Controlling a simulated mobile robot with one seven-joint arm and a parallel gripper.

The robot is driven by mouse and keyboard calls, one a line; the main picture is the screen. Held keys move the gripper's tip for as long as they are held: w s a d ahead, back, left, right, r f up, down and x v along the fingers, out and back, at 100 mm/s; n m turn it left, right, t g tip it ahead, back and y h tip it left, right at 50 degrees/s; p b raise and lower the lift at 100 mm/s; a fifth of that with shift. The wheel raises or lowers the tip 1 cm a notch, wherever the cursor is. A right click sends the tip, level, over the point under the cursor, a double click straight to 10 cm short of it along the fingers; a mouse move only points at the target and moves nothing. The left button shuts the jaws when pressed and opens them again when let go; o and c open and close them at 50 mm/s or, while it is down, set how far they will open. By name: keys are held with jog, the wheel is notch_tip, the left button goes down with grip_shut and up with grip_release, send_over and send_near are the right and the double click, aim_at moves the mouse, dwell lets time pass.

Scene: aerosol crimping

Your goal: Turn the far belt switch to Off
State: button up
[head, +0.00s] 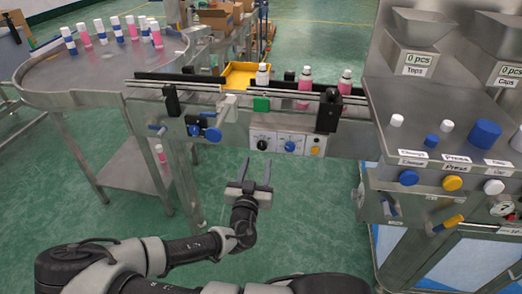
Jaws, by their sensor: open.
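A control panel (276,140) sits on the front of the conveyor, with a black knob (262,145) on the left and a blue knob (290,146) on the right. A yellow button (315,151) is at the panel's right end. The labels are too small to read, so I cannot tell which knob is the far belt switch or its setting. My gripper (256,164) is open and empty. Its two fingers point toward the panel and appear just below the black knob, apart from it.
The conveyor (205,107) carries several bottles (305,87). A round table (95,75) with bottles is at left. A crimping station (450,120) stands at right. Green floor (300,220) is free between.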

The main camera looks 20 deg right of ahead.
aim_at(262, 147)
jog(key=x, duration=0.7)
jog(key=shift+w+d, duration=0.2)
jog(key=shift+w, duration=0.1)
jog(key=c, duration=1.1)
jog(key=shift+o, duration=0.2)
jog(key=shift+f+n+b, duration=0.1)
jog(key=shift+n+b, duration=0.2)
jog(key=shift+b, duration=0.05)
jog(key=n+b, duration=0.2)
jog(key=n, duration=0.1)
jog(key=shift+n, duration=0.4)
jog(key=n+b, duration=0.2)
jog(key=n, duration=0.3)
jog(key=shift+n, duration=0.4)
jog(key=o, duration=1.1)
jog(key=shift+c, duration=0.2)
